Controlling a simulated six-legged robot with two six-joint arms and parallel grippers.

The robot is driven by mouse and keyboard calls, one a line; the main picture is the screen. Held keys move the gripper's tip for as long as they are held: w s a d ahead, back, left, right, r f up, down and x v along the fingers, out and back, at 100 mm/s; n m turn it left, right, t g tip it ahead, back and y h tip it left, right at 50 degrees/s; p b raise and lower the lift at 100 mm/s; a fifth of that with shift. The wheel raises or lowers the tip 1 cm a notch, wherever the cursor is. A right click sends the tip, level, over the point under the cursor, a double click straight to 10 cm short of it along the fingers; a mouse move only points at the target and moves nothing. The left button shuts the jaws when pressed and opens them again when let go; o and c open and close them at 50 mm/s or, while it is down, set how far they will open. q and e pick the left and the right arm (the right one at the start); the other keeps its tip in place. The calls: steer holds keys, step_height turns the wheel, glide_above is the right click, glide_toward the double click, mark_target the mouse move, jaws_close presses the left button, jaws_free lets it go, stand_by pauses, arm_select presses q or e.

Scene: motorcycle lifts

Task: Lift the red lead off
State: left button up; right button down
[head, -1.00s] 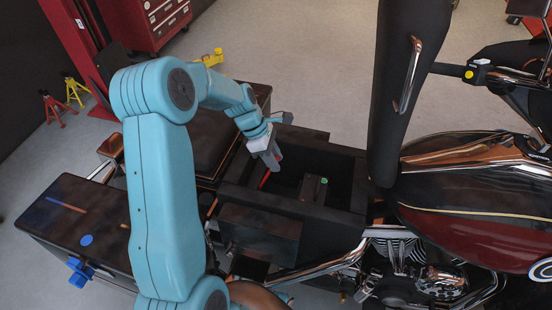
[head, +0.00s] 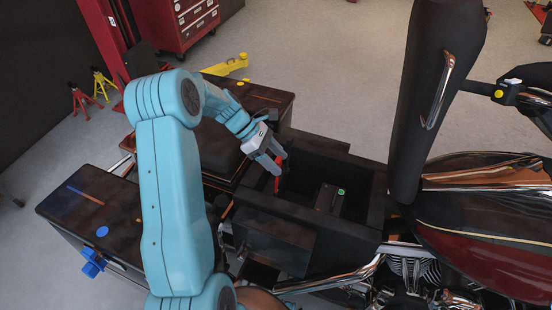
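The red lead (head: 277,185) shows as a short red strip at the left inner side of the open dark compartment (head: 368,210) behind the motorcycle's seat. More red shows beside my fingertips. My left gripper (head: 275,167) reaches down from the upper left, with its fingertips at the lead's upper part. The fingers partly cover the lead, and I cannot tell whether they are closed on it. A dark block with a green dot (head: 341,191) sits inside the compartment, right of the lead. My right gripper is not in view.
The raised seat (head: 430,105) stands upright at the compartment's right. A dark side case (head: 70,210) with a blue latch (head: 92,262) is at left. The red tank (head: 490,230) is at right. Open floor lies behind, with a red tool chest (head: 180,22).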

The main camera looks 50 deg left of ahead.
arm_select(q)
steer(key=shift+r, duration=0.1)
steer(key=p+v, duration=0.1)
steer(key=v, duration=1.5)
steer(key=shift+s+a, duration=0.1)
steer(key=shift+a, duration=0.05)
